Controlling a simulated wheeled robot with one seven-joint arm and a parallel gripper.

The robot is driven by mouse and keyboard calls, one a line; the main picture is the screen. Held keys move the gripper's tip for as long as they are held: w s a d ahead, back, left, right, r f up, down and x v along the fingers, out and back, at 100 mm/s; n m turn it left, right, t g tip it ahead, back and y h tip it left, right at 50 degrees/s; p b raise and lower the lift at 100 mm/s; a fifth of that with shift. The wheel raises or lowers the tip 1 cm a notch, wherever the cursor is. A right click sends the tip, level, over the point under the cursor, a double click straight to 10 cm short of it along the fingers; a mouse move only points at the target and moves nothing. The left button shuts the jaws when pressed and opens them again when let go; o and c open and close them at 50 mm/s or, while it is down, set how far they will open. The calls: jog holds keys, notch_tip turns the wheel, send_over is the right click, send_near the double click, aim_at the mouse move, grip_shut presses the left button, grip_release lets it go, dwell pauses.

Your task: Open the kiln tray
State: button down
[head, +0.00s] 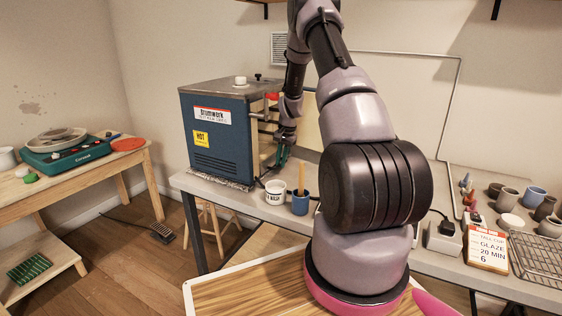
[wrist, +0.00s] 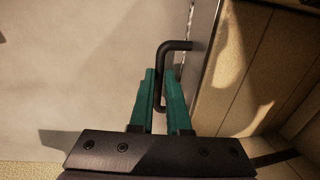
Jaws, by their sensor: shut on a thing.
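The blue kiln (head: 222,138) stands on the grey bench, with its front facing right, mostly turned from the head view. My gripper (head: 282,155) is low beside that front. In the wrist view, my gripper's green fingers (wrist: 160,82) are shut on a black bent-bar handle (wrist: 175,45), one finger on each side of its bar. The handle is fixed to the edge of a grey panel (wrist: 203,40). Beige brick-like surfaces (wrist: 262,60) show just right of that panel. I cannot make out the tray itself in either view.
A white mug (head: 275,193) and a blue cup (head: 300,203) with a wooden stick stand on the bench close to my gripper. Several cups and a wire rack (head: 540,256) are at the right. A wooden table (head: 75,165) stands at the left.

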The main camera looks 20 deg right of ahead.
jog(key=s+d, duration=0.3)
jog(key=s, duration=0.2)
jog(key=s+d, duration=0.8)
jog(key=s, duration=0.1)
jog(key=shift+s+d, duration=0.15)
jog(key=shift+s, duration=0.15)
jog(key=c, duration=0.9)
grip_release()
jog(key=r, duration=0.3)
jog(key=s+r, duration=0.1)
jog(key=r, duration=0.3)
jog(key=d+r, duration=0.1)
jog(key=r, duration=0.2)
jog(key=shift+s+d+r, duration=0.1)
jog(key=shift+s+r, duration=0.15)
jog(key=shift+r, duration=0.05)
